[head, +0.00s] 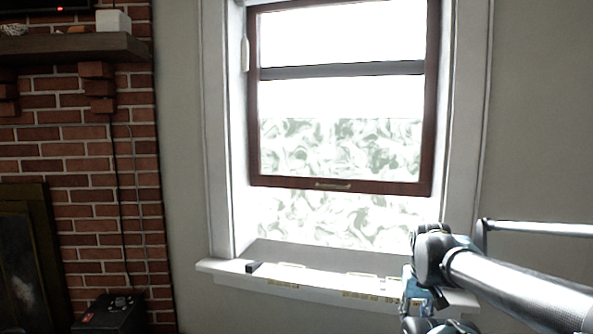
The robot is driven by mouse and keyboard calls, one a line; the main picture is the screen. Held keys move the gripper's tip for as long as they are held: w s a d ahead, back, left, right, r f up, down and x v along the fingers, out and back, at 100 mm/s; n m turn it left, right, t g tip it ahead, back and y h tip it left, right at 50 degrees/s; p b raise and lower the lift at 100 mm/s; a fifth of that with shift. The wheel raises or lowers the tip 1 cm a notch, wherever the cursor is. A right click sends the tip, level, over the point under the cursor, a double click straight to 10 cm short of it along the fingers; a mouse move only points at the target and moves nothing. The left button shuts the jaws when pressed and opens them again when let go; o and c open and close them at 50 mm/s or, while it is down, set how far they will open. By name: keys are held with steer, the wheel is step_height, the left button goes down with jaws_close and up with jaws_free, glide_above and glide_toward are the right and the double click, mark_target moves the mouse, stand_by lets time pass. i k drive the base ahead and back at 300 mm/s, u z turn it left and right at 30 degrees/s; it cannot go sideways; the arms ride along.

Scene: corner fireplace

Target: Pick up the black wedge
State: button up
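A small black block, likely the black wedge (252,267), sits at the left end of the white window sill (225,268). It is too small in the head view to make out its exact shape. My arm reaches in from the right and bends down in front of the sill's right end. The arm is well to the right of the black block and apart from it. No gripper fingers can be made out in the head view.
A partly raised, brown-framed window (340,186) stands above the sill. Pale labels or strips (283,282) show along the sill. A brick fireplace (80,160) with a dark mantel (70,47) is at left. A black box (110,315) stands low beside it.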

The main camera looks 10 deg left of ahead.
mark_target(251, 267)
steer(key=u, duration=1.2)
